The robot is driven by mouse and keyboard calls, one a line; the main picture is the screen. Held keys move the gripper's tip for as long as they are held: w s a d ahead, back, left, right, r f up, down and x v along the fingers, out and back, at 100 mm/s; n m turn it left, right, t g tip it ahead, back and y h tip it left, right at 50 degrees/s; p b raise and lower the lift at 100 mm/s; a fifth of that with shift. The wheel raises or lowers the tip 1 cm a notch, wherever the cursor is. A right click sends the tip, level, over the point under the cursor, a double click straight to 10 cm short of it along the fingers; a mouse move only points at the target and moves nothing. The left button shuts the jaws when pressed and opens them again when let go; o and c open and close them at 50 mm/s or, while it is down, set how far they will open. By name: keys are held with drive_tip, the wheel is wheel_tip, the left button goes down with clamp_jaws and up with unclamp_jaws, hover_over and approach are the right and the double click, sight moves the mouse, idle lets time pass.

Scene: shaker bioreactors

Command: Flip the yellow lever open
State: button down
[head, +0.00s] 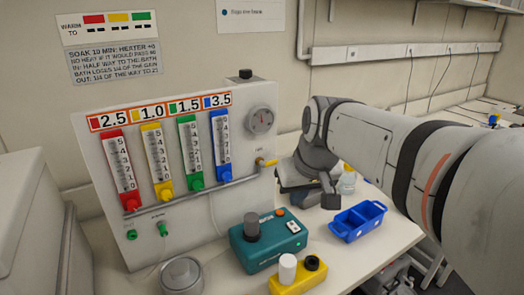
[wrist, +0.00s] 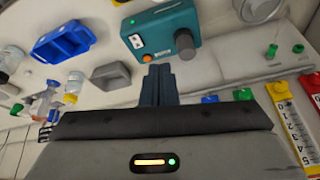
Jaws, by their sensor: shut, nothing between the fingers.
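A yellow lever (head: 265,162) sticks out at the right end of the metal pipe along the lower part of the flowmeter panel (head: 262,205). It looks roughly in line with the pipe, but it is small in the head view. I cannot make it out in the wrist view. My gripper (head: 330,200) is right of the lever and apart from it, pointing down above the bench. In the wrist view my gripper (wrist: 158,72) has its dark fingers together with nothing between them.
A teal device (head: 268,245) and a yellow box (head: 298,277) stand in front of the panel. A blue tray (head: 358,220) lies right of my gripper, with a small clear bottle (head: 347,182) behind it. Red, yellow, green and blue flowmeters line the panel.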

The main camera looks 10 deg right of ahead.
drive_tip(key=w+d+r+n+t+y+b, duration=0.1)
drive_tip(key=w+r, duration=0.3)
drive_tip(key=w, duration=0.6)
drive_tip(key=w+r+n+b, duration=0.1)
drive_tip(key=w+r, duration=0.3)
drive_tip(key=w, duration=0.7)
drive_tip(key=shift+d+r+n+t+y+b, duration=0.15)
drive_tip(key=shift+d+n+t+y+b, duration=0.25)
drive_tip(key=shift+n, duration=0.2)
drive_tip(key=shift+a, duration=0.1)
drive_tip(key=p, duration=0.2)
hover_over(274, 162)
drive_tip(key=f, duration=0.8)
drive_tip(key=shift+w+a+f, duration=0.15)
drive_tip(key=shift+w+f, duration=0.1)
drive_tip(key=shift+f, duration=0.05)
drive_tip(key=shift+s+f, duration=0.15)
drive_tip(key=shift+f, duration=0.45)
drive_tip(key=shift+s+f, duration=0.15)
drive_tip(key=shift+f, duration=0.45)
drive_tip(key=shift+s+d+f, duration=0.1)
drive_tip(key=shift+d+f, duration=0.1)
drive_tip(key=shift+f, duration=0.45)
